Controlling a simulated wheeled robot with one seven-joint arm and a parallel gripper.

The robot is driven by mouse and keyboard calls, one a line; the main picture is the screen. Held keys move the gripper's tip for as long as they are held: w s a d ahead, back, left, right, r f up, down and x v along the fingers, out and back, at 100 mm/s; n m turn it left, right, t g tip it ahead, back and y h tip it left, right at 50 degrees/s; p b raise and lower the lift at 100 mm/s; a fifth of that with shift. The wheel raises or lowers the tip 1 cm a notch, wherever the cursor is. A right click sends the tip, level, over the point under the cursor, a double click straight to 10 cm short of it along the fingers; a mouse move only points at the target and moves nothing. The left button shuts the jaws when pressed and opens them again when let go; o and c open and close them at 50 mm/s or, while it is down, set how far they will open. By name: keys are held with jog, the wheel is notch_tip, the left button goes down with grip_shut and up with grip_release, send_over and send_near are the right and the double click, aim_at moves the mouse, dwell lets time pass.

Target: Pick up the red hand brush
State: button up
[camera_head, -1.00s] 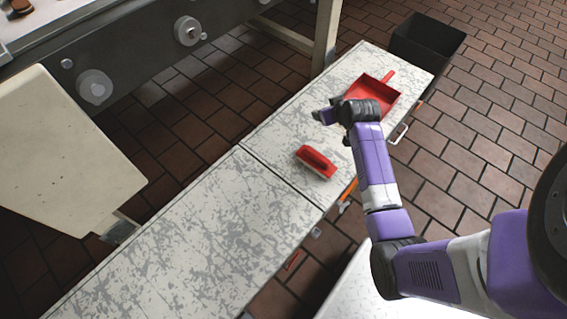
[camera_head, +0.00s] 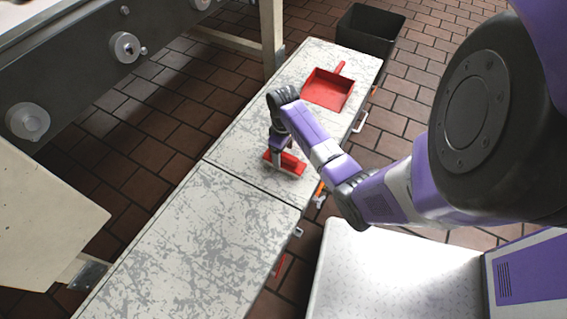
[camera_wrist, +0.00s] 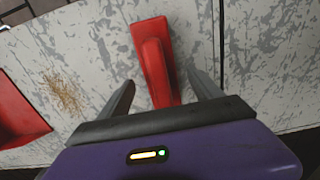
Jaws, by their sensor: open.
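The red hand brush (camera_head: 294,165) lies on the scuffed white bench top, near the seam and the right edge. My gripper (camera_head: 279,156) points down at it from above and partly hides it in the head view. In the wrist view the brush (camera_wrist: 155,60) runs up the picture, its near end between the two fingers of my open gripper (camera_wrist: 163,90). A gap shows on each side, wider on the right. Whether the fingertips are level with the handle I cannot tell.
A red dustpan (camera_head: 328,88) lies farther back on the bench (camera_head: 190,240); it also shows in the wrist view (camera_wrist: 15,115), near a patch of tan strands (camera_wrist: 65,96). A black bin (camera_head: 370,30) stands beyond the bench. The near bench top is clear.

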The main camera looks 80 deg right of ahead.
aim_at(284, 160)
jog(key=f, duration=0.1)
jog(key=f+b, duration=0.1)
jog(key=f, duration=0.1)
jog(key=f+b, duration=0.1)
jog(key=shift+s+f, duration=0.25)
jog(key=shift+f, duration=0.1)
jog(key=c, duration=1.6)
jog(key=shift+r, duration=0.15)
notch_tip(284, 160, up, 20)
jog(key=p, duration=0.7)
